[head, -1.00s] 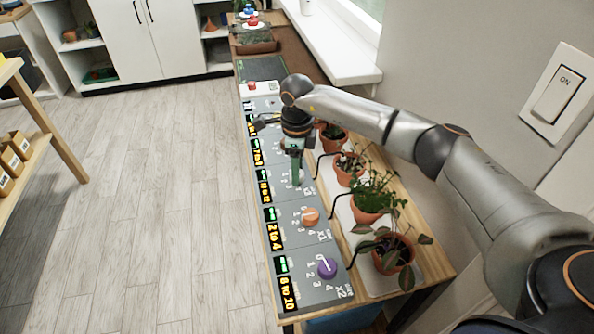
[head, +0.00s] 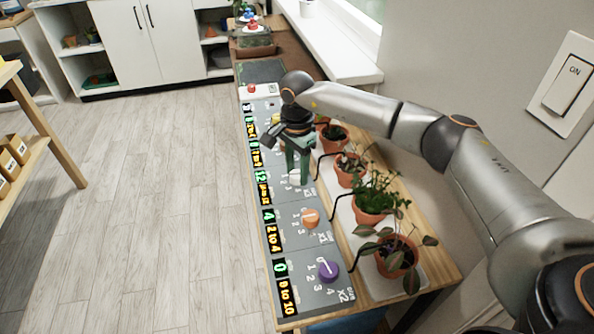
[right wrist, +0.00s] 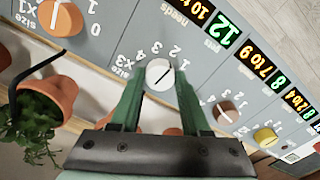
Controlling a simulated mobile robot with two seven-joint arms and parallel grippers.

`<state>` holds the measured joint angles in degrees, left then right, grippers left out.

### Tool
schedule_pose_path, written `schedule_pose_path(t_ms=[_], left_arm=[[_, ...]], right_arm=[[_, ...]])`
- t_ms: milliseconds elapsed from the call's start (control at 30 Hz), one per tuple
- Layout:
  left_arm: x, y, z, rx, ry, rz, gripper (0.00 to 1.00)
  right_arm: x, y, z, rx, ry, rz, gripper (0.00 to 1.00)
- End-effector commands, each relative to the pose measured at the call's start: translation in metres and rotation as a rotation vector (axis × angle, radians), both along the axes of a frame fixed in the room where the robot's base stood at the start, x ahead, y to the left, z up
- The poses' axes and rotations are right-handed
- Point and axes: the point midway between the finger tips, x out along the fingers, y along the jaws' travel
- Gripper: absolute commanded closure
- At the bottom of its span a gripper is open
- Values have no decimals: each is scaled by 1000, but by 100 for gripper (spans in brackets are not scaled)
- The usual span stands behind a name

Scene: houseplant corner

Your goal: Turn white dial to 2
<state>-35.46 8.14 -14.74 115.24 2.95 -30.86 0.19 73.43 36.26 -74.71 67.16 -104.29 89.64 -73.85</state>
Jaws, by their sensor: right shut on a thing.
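The white dial (right wrist: 160,73) sits on the grey panel in the right wrist view, with numbers around it and "x3 size" beside it. In the head view the dial (head: 294,177) shows partly between the fingers of my right gripper (head: 298,180). My left gripper is not in view.
The orange dial (head: 310,218) and purple dial (head: 328,271) are nearer on the same panel. A brown dial (right wrist: 226,113) and yellow dial (right wrist: 265,137) lie the other way. Potted plants (head: 370,205) line the panel's right side. A green 12 display (right wrist: 222,29) is lit.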

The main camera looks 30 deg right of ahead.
Motion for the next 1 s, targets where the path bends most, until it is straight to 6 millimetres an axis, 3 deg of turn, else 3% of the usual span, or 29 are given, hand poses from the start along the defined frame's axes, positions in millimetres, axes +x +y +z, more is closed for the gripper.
schedule_pose_path(t_ms=[300, 833, 867, 1000], left_arm=[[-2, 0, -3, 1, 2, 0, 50], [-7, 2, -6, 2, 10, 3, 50], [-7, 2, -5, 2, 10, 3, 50], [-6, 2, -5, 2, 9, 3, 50]], right_arm=[[1, 0, 1, 2, -3, 113, 100], [1, 0, 1, 2, -3, 131, 100], [1, 0, 1, 2, -3, 131, 50], [0, 0, 1, 1, -2, 131, 34]])
